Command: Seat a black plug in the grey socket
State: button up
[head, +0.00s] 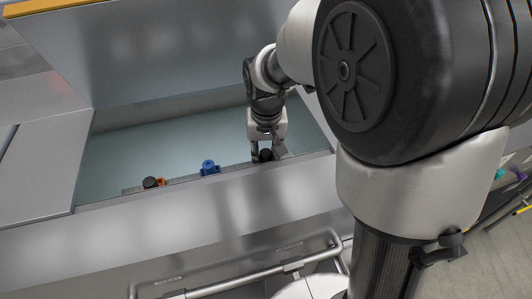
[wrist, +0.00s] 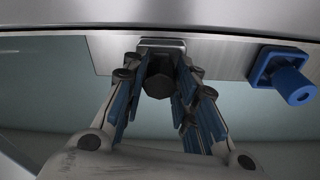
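A black plug (wrist: 159,76) with a faceted end stands at the grey socket (wrist: 162,43) in the wrist view. The plug covers the socket's middle, so how deep it sits is hidden. My gripper (head: 268,154) is around this plug, with a finger on each side. The blue-padded fingers look spread, with narrow gaps beside the plug. The black plug also shows between the fingers in the head view (head: 265,155).
A blue plug (head: 208,165) in a blue socket stands left of my gripper in the head view. Further left, another black plug (head: 149,183) stands at an orange socket (head: 160,181). The sockets share a metal strip along the trough's near edge.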

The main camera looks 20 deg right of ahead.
jog(key=o, duration=0.5)
jog(key=shift+s+f, duration=0.15)
jog(key=shift+f, duration=0.3)
jog(key=shift+o, duration=0.2)
jog(key=shift+r, duration=0.1)
jog(key=o, duration=0.5)
jog(key=shift+r, duration=0.1)
jog(key=shift+r, duration=0.1)
jog(key=shift+r+p, duration=3.55)
jog(key=shift+r, duration=0.95)
